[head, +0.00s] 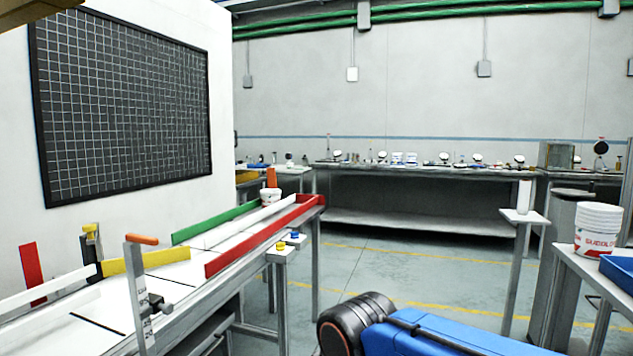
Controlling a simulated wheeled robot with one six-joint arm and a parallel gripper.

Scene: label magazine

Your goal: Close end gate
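The label magazine is a long, narrow table with coloured rails, running from the lower left to the middle. A green rail (215,224) is along its back side and a red rail (258,242) along its front side. A yellow plate (150,260) stands on the table near a metal post (140,292) with an orange bar (141,239) on top. My gripper is not in view; a blue and black arm part of mine shows at the bottom.
Yellow and blue buttons (287,244) sit on a stand at the magazine's front side. A white bucket (598,229) and a blue tray (617,270) are on a table at the right. A small stand (525,216) is near it. The floor (400,262) between them is open.

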